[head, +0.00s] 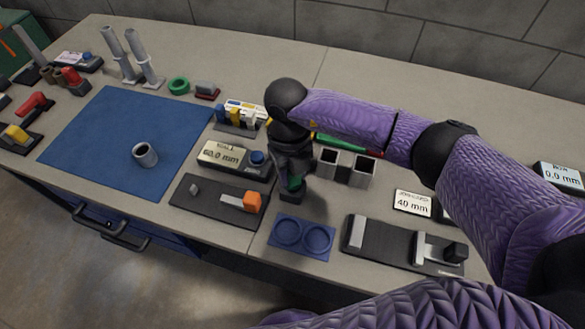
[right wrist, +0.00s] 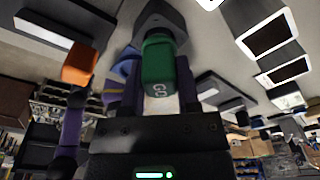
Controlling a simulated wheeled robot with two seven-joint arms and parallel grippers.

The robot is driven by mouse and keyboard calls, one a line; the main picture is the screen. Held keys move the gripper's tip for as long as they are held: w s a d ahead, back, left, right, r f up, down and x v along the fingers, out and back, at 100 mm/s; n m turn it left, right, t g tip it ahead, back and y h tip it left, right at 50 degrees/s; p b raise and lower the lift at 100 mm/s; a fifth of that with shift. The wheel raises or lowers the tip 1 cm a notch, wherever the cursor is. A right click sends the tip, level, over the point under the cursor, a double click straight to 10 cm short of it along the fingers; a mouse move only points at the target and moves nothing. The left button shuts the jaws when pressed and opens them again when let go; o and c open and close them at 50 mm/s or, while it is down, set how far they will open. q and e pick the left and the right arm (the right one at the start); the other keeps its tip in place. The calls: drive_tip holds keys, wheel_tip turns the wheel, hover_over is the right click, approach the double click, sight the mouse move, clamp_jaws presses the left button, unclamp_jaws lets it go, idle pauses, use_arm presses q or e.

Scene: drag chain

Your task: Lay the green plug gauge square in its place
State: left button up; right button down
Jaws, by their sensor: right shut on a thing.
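My right gripper (head: 291,188) points down over the bench, shut on the green plug gauge (right wrist: 158,62). In the right wrist view the gauge is a green block marked "GO" between the fingers (right wrist: 156,95), with a grey part beyond it. A blue tray (head: 327,252) with two round recesses lies just in front of the gripper, both recesses empty. Whether the gauge touches anything below is hidden. My left gripper is not in view.
Two square tubes (head: 347,163) stand right of the gripper. A dark plate with an orange block (head: 252,202) lies to its left, and a black plate with metal jaws (head: 385,240) to its right. A blue mat (head: 110,150) carries a grey ring (head: 145,154).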

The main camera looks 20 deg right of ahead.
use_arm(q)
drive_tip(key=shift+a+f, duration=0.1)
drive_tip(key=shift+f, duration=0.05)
use_arm(e)
drive_tip(key=shift+f, duration=0.25)
use_arm(q)
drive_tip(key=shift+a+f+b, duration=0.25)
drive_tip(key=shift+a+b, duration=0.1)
drive_tip(key=shift+b, duration=0.05)
use_arm(e)
drive_tip(key=shift+f, duration=0.3)
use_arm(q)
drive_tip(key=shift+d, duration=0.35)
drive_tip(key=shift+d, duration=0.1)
use_arm(e)
drive_tip(key=shift+c, duration=1.2)
unclamp_jaws()
drive_tip(key=r, duration=0.3)
drive_tip(key=r+p, duration=0.1)
drive_tip(key=r, duration=0.2)
drive_tip(key=w+r, duration=0.1)
drive_tip(key=r, duration=0.2)
drive_tip(key=shift+a+r+p, duration=0.15)
drive_tip(key=shift+r+p, duration=0.05)
drive_tip(key=shift+p, duration=0.1)
drive_tip(key=shift+r, duration=0.25)
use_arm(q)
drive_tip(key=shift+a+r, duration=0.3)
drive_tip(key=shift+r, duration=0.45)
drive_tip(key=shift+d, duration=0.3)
